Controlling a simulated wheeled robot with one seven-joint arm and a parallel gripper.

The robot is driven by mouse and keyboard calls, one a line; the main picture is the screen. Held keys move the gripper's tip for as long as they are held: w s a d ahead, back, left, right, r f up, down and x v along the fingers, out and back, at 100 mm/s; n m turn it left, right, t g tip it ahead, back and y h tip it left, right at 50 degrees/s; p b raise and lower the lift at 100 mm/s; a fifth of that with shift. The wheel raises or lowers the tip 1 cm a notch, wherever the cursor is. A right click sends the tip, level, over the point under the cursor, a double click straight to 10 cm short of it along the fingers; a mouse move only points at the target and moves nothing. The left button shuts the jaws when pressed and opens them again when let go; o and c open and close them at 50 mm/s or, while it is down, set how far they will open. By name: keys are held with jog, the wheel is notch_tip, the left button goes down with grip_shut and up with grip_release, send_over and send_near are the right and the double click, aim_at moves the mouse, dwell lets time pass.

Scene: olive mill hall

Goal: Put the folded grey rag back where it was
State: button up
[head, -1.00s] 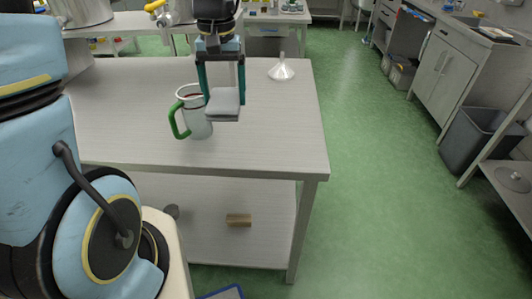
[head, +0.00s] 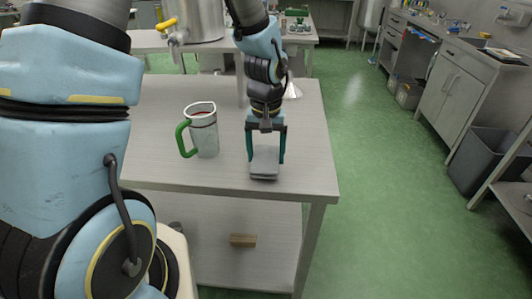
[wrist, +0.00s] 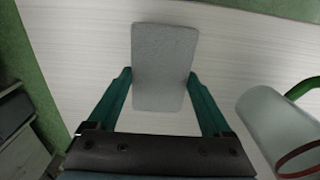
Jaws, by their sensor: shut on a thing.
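The folded grey rag (head: 264,163) is a flat grey block between the green fingers of my gripper (head: 265,157). My gripper is shut on it, near the front edge of the table (head: 306,150), to the right of the jug. I cannot tell whether the rag touches the tabletop or is just above it. In the wrist view the rag (wrist: 163,68) lies between both fingertips, over the pale table surface.
A clear jug with a green handle (head: 203,135) and a red rim line stands left of my gripper. A funnel (head: 293,90) is partly hidden behind my arm. A wooden block (head: 243,240) lies on the lower shelf. The table's right front corner is bare.

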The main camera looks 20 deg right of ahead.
aim_at(266, 156)
jog(key=shift+f, duration=0.25)
jog(key=shift+f, duration=0.15)
jog(key=o, duration=1.4)
notch_tip(266, 156, up, 12)
jog(key=shift+r+b, duration=0.2)
jog(key=shift+b, duration=0.4)
